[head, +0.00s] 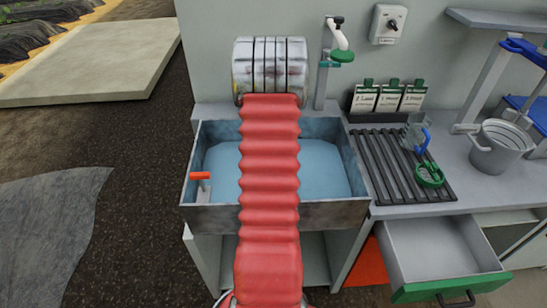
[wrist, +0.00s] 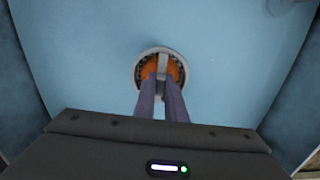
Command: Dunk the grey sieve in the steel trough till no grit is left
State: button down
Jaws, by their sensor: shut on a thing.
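The steel trough (head: 275,215) stands in the middle of the head view, holding blue water (head: 325,172). In the wrist view my gripper (wrist: 160,82) points down over the water (wrist: 80,70), its two fingers shut on an upright grey bar of the round grey sieve (wrist: 139,64). Orange-brown matter shows inside the sieve's rim on both sides of the bar. I cannot tell whether the sieve touches the water. In the head view my own red arm hides the gripper and the sieve.
An orange-handled lever (head: 200,176) stands at the trough's left. A tap (head: 342,54) is behind. On the right are a dark rack (head: 385,165) with a green sieve (head: 430,175) and blue-handled jug (head: 413,135), a bucket (head: 497,150), and an open drawer (head: 440,250).

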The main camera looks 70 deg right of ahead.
jog(key=shift+f, duration=1.95)
jog(key=shift+r, duration=0.1)
notch_tip(320, 180, up, 18)
jog(key=shift+r, duration=0.15)
dwell(2.3)
dwell(1.2)
